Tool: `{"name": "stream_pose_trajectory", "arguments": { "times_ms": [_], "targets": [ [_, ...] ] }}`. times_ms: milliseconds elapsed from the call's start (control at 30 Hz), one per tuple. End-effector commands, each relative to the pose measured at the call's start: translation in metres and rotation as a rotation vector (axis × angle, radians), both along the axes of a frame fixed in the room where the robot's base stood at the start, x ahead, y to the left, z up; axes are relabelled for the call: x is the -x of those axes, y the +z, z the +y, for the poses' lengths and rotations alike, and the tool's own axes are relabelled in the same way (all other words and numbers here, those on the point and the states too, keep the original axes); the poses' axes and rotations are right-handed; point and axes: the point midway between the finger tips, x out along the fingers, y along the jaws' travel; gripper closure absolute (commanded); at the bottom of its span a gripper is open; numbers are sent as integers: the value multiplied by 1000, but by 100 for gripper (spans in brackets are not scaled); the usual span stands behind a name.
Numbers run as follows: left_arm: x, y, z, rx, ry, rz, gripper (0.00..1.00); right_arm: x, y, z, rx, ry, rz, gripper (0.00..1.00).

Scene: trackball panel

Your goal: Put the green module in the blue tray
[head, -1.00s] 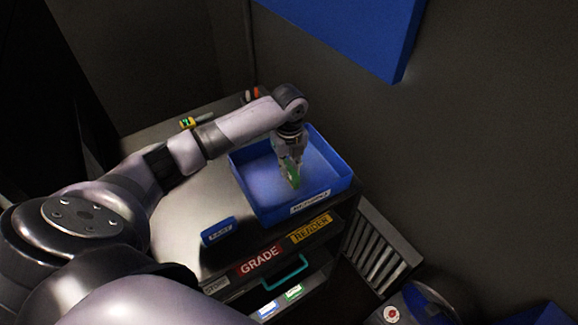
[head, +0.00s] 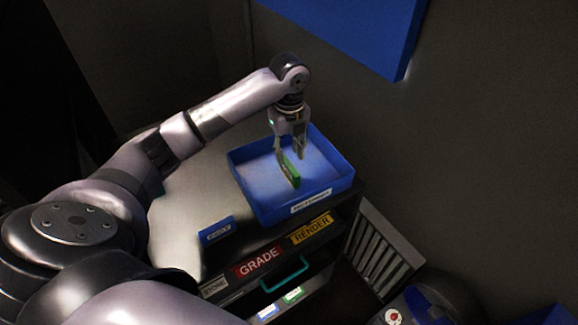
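The green module (head: 291,174) is inside the blue tray (head: 247,197), near its middle. It stands on edge and looks slightly tilted. My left gripper (head: 291,160) is over the tray with its fingers spread apart. One finger comes down close beside the module's left side; the other is above and to the right of it. I cannot tell whether a finger still touches the module. My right gripper is not in view.
A small blue labelled block (head: 216,231) sits on the cabinet top left of the tray. Below are GRADE (head: 258,263) and RENDER (head: 312,229) labels and an open shelf with a teal handle (head: 284,273). A blue panel (head: 350,30) hangs on the wall behind.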

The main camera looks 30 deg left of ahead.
Motion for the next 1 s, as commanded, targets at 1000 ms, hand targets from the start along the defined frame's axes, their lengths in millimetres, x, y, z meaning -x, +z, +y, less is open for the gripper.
{"name": "stream_pose_trajectory", "arguments": {
  "times_ms": [1000],
  "targets": [
    [0, 62, 0, 0, 0, 1, 65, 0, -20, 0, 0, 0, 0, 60]
  ]
}}
